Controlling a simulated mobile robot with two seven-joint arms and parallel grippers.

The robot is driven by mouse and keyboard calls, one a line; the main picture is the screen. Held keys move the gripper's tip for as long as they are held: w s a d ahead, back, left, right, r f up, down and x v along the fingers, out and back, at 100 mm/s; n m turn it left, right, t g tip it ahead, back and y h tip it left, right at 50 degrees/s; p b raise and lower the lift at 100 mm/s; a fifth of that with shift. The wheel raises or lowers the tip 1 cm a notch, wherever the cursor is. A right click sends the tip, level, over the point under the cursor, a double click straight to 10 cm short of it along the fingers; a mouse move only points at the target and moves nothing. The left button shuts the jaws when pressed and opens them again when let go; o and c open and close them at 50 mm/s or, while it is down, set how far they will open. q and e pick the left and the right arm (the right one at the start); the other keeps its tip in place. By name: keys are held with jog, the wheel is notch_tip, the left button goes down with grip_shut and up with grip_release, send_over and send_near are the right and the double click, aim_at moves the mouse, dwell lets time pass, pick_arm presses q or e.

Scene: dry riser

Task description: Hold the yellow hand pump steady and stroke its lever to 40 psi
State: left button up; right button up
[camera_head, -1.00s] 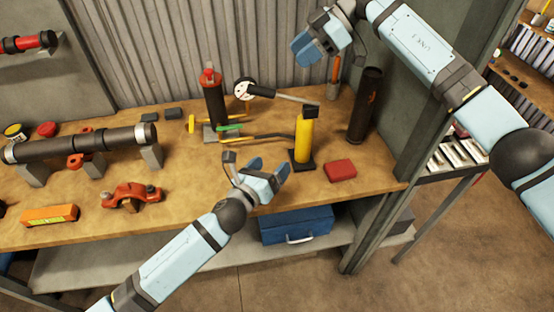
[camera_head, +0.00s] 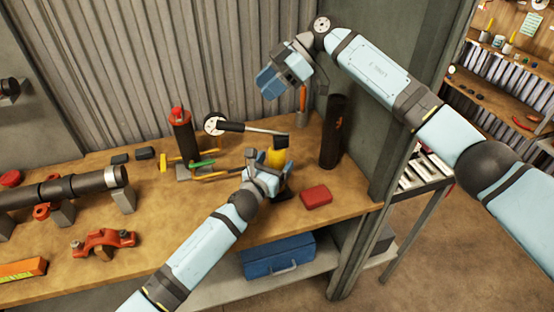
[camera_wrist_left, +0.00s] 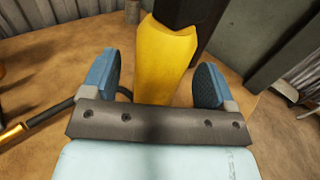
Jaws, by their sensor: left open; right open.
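The yellow hand pump (camera_head: 276,158) stands upright on the wooden bench, its black base partly hidden behind my left gripper (camera_head: 268,174). Its lever (camera_head: 255,129) extends left from the dark pump head, with a black grip, and a round white gauge (camera_head: 213,123) shows near the lever's end. In the left wrist view the yellow body (camera_wrist_left: 165,60) stands between the two blue fingers of my open left gripper (camera_wrist_left: 160,82), with gaps on both sides. My right gripper (camera_head: 272,84) is open and empty, above and behind the lever.
A red box (camera_head: 316,197) lies right of the pump, and a dark cylinder (camera_head: 334,132) stands behind it. A black cylinder with a red top (camera_head: 183,137) stands left. A pipe (camera_head: 70,187) and red coupling (camera_head: 103,242) lie further left. A grey post rises at right.

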pick_arm(q)
jog(key=shift+x, duration=0.95)
grip_shut()
